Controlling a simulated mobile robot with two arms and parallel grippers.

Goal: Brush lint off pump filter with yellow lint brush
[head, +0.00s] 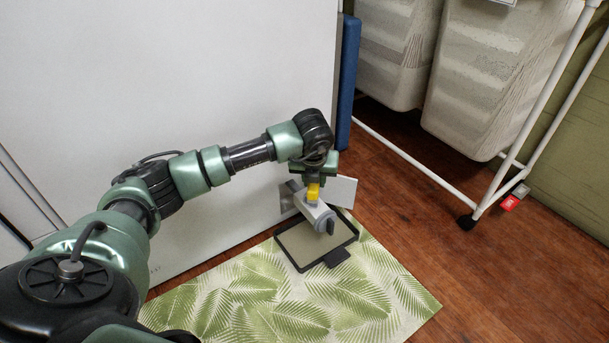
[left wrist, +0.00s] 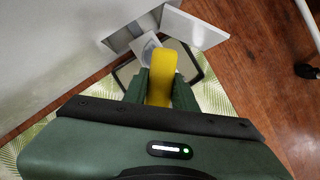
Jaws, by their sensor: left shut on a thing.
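My left gripper (head: 313,182) is shut on the yellow lint brush (head: 313,192), pointing down at the low opening in the white appliance. In the left wrist view the brush (left wrist: 161,76) stands between the two green fingers. A grey pump filter (head: 318,214) sticks out of the opening, right below the brush; it also shows partly behind the brush in the left wrist view (left wrist: 145,45). I cannot tell whether brush and filter touch. A shallow dark-rimmed tray (head: 289,256) lies under the filter. My right gripper is not in view.
A small access flap (head: 343,191) stands open beside the filter. A leaf-patterned mat (head: 370,300) lies on the wooden floor. A wheeled white rack (head: 420,166) with hampers (head: 490,75) stands at the right, and a blue panel (head: 347,80) stands beside the appliance (head: 150,80).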

